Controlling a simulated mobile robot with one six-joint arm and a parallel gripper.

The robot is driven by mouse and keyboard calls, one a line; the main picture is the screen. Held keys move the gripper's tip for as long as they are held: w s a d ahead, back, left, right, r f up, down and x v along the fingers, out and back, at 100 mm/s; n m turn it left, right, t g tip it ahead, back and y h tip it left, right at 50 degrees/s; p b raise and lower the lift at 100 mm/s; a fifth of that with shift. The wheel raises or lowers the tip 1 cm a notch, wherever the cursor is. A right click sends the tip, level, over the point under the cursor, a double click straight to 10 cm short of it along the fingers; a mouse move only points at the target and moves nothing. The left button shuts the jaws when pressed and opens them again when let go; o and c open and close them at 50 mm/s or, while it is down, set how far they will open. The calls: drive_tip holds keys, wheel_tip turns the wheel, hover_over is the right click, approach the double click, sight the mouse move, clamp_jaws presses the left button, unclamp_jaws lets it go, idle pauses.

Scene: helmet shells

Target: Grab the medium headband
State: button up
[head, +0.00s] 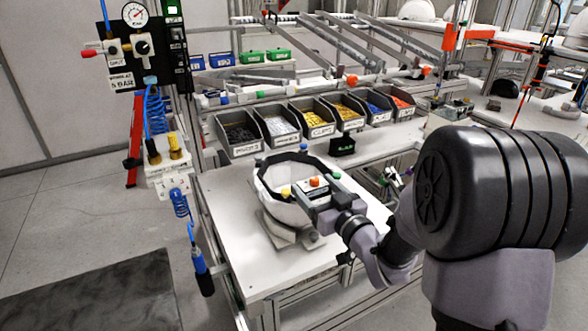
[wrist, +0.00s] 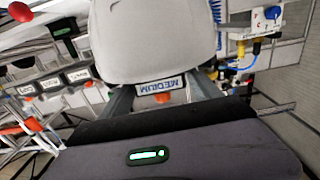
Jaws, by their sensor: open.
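A white, bowl-like shell (head: 277,208) with a dark rim stands on a grey fixture on the white bench (head: 225,192). My gripper (head: 312,190) is at its near right side in the head view. In the wrist view a large pale rounded surface (wrist: 140,40) fills the top middle, with an upside-down MEDIUM label (wrist: 158,87) and an orange knob (wrist: 163,97) at its lower edge. My open fingers, also in the wrist view (wrist: 160,92), stand on either side of the label. I cannot tell whether they touch anything, or make out the headband's full outline.
A row of labelled grey bins (head: 280,127) with small coloured parts stands behind the bench. A blue-handled tool (head: 202,271) hangs at the bench's left edge. A pressure gauge (head: 134,14) is at upper left. The bench's front left is clear.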

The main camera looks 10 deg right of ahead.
drive_tip(key=shift+s, duration=0.2)
drive_tip(key=shift+d, duration=0.1)
drive_tip(key=c, duration=1.2)
